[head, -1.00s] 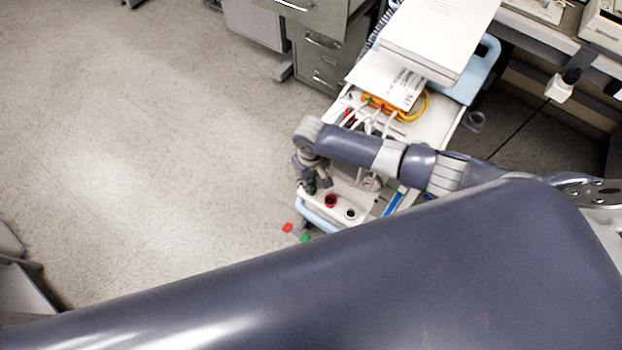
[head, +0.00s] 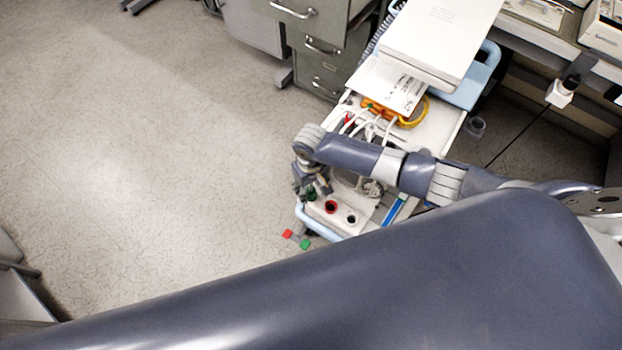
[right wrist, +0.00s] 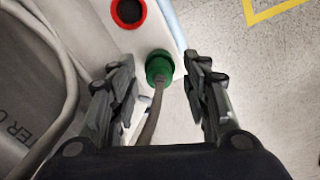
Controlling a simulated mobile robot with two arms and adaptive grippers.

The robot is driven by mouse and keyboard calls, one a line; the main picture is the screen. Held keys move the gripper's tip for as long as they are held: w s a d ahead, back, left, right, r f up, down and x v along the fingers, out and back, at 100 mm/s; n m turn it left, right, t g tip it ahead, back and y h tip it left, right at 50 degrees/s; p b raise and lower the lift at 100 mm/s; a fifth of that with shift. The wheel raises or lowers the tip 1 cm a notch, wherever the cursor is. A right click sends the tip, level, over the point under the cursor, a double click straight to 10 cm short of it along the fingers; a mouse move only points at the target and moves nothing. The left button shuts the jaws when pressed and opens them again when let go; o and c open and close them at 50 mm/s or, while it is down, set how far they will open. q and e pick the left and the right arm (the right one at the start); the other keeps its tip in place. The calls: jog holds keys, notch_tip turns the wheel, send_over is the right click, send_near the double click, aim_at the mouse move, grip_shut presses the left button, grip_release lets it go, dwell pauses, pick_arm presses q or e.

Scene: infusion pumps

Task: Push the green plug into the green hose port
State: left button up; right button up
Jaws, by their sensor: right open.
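The green plug (right wrist: 159,68), with a grey hose trailing from it towards my wrist, sits at the green hose port on the white panel. The port is mostly covered by the plug, so I cannot tell how deep the plug is. In the head view the green part (head: 311,196) shows just below my right gripper (head: 313,184). In the right wrist view my right gripper (right wrist: 163,82) is open, one finger on each side of the plug and hose, both apart from the plug. My left gripper is out of view.
A red-ringed port (head: 331,207) and a black port (head: 351,219) lie beside the green one on the cart. Red (head: 287,233) and green (head: 305,244) squares show by the cart's front edge. White cables and stacked books are behind; open floor lies left.

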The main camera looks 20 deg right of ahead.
notch_tip(320, 180, up, 12)
jog(key=shift+f, duration=0.2)
